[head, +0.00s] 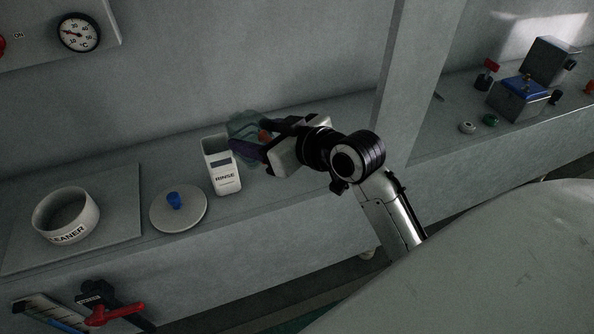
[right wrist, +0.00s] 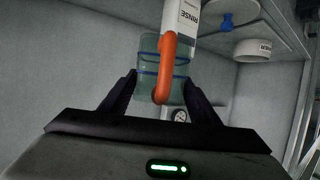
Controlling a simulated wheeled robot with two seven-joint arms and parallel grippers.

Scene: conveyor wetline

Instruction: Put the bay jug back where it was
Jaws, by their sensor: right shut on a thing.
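The bay jug is a see-through teal vessel (head: 243,123) with an orange handle; in the right wrist view the jug (right wrist: 149,72) also shows blue bands. My right gripper (head: 250,140) is shut on the jug, with dark fingers at both sides of it and the orange handle facing the wrist. My left gripper is not in view.
A grey lid with a blue knob (head: 178,211) and a white CLEANER bowl (head: 66,215) are to the left on the bench (head: 120,168). A post (head: 408,70) rises at the right. Metal boxes (head: 517,99) stand beyond it. A red-handled valve (head: 115,314) is below the bench front.

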